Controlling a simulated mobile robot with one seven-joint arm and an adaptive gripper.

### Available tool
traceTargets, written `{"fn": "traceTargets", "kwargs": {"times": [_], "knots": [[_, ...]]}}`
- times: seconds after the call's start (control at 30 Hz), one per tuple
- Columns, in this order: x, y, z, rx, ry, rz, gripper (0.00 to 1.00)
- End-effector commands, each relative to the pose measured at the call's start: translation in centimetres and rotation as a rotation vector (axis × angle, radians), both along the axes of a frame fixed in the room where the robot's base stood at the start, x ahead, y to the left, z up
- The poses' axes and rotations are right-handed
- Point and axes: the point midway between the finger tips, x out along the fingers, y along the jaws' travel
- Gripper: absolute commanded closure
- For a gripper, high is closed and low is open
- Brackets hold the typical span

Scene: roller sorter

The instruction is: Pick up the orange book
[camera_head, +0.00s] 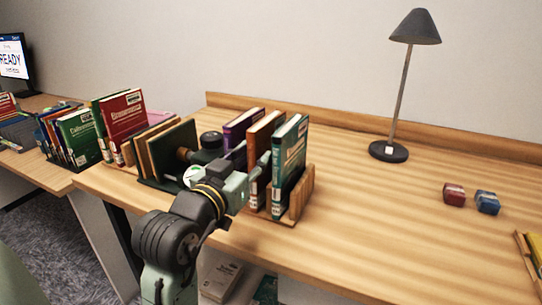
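The orange book (266,126) stands upright in a wooden book rack (301,196) on the desk. It is between a purple book (243,121) on its left and a teal book (291,146) on its right. My arm reaches in from below, and my gripper (256,168) is at the front of these books, at about the height of the orange book's spine. It covers part of that spine. The fingertips are hard to make out among the books, so I cannot tell whether they touch or hold the orange book.
A green book (175,149) and other books stand left of my wrist. More books, including a red one (123,115), are farther left. A black lamp (389,151) stands at the back. A red block (454,195) and a blue block (487,202) lie right. The desk's middle is clear.

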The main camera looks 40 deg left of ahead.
Motion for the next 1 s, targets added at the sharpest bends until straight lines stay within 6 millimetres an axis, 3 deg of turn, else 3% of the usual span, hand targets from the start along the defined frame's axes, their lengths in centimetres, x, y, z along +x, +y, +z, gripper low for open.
{"fn": "traceTargets", "kwargs": {"times": [0.6, 0.87, 1.0], "knots": [[6.7, 1.7, 0.7, 0.0, -0.002, 0.002, 0.68], [6.9, 1.7, 0.5, 0.001, -0.003, 0.002, 0.68], [6.9, 1.7, 0.5, 0.001, -0.003, 0.002, 0.77]]}}
